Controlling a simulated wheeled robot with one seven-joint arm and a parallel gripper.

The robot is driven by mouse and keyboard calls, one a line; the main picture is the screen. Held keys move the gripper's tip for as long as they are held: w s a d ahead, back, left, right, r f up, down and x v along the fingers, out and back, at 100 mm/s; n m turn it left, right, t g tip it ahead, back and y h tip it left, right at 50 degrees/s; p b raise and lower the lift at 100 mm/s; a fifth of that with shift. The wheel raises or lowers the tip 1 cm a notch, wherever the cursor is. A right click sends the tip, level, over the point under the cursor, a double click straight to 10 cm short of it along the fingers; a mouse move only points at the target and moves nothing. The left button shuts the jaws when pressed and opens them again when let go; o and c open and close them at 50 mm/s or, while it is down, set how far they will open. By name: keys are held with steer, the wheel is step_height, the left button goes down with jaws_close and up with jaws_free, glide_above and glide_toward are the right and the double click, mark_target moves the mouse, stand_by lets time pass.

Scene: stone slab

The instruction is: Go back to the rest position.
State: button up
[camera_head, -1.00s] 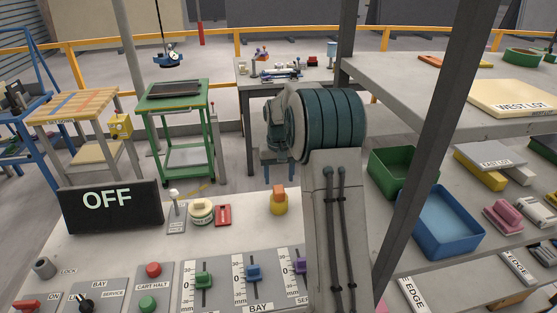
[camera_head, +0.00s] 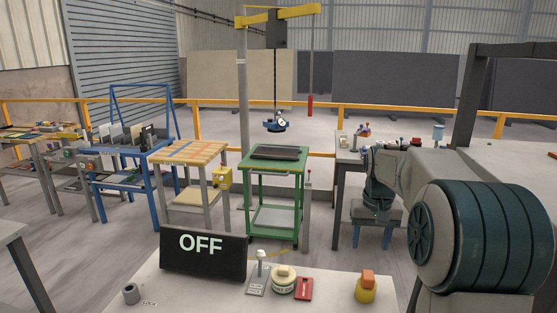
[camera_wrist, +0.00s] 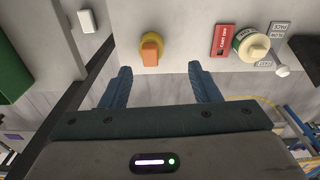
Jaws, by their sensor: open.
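My gripper (camera_wrist: 158,84) shows in the wrist view with its two blue fingers wide apart and nothing between them. Beyond the fingertips, a yellow knob with an orange top (camera_wrist: 151,50) stands on the pale console; the fingers are apart from it. In the head view my arm is folded at the right, with its dark teal joint large in front, and my gripper is not clearly seen there. The same orange-topped knob (camera_head: 367,286) stands at the console's right side.
The console (camera_head: 210,285) carries a black OFF sign (camera_head: 203,254), a round cream knob (camera_head: 284,280) and a red block (camera_head: 304,288). A green cart (camera_head: 272,195) and wooden-topped table (camera_head: 190,152) stand behind. A dark post (camera_head: 467,100) rises at right. Grey floor lies left.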

steer(key=s+a+f+n+t, duration=0.1)
steer(key=s+a, duration=0.3)
steer(key=s, duration=0.9)
steer(key=s+a+f+t, duration=0.1)
steer(key=s+a, duration=0.3)
steer(key=s, duration=0.9)
steer(key=shift+s+a+f+n+t, duration=0.25)
steer(key=shift+a+f+n+t, duration=0.15)
steer(key=shift+f, duration=0.1)
